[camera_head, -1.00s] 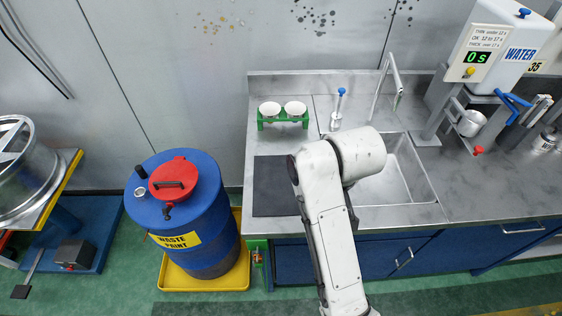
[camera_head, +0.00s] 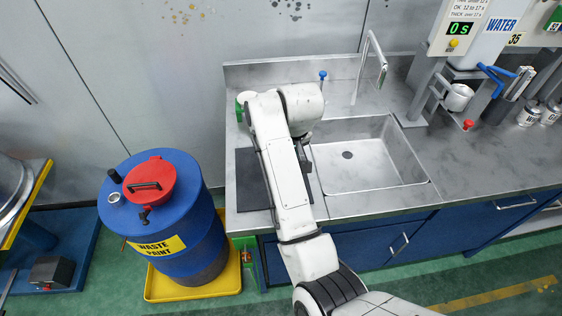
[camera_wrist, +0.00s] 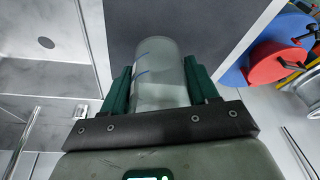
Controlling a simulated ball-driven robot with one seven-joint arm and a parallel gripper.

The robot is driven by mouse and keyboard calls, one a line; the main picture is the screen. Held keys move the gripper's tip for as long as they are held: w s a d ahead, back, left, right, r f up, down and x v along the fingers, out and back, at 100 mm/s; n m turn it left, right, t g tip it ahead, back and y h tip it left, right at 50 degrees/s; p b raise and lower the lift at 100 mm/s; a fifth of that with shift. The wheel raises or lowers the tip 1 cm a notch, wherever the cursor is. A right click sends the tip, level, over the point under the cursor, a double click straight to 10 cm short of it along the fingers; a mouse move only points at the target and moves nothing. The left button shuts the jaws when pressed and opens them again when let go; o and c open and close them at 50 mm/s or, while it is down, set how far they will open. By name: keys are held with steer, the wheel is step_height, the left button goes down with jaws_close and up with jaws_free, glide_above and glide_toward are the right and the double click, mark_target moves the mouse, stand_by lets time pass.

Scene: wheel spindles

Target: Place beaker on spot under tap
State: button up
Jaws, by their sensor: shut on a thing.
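My gripper (camera_wrist: 158,88) is shut on the beaker (camera_wrist: 158,68), a clear, greyish vessel with blue marks, in the wrist view. Its green fingers press on the beaker's two sides. The dark mat (camera_wrist: 205,25) lies beyond the beaker. A water tank (camera_head: 500,45) with a blue-handled tap (camera_head: 492,76) stands at the upper right. A tall bent sink faucet (camera_head: 381,68) rises behind the sink. I cannot make out a marked spot under either.
The sink (camera_head: 365,165) is right of my arm. The dark mat shows beside my arm in the head view (camera_head: 247,180). A blue waste drum (camera_head: 165,220) with a red lid stands left of the counter. Cans (camera_head: 530,113) stand at the far right. The counter right of the sink (camera_head: 490,160) is clear.

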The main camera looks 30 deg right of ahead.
steer(key=shift+w+f, duration=0.45)
steer(key=shift+f, duration=0.05)
steer(key=shift+s+p+x, duration=0.15)
steer(key=shift+p+x, duration=0.1)
steer(key=shift+x, duration=0.65)
steer(key=shift+s+p+x, duration=0.15)
steer(key=shift+p+x, duration=0.1)
steer(key=shift+x, duration=0.65)
steer(key=shift+d+f, duration=0.1)
steer(key=shift+f, duration=0.1)
steer(key=o, duration=1)
steer(key=shift+o, duration=0.2)
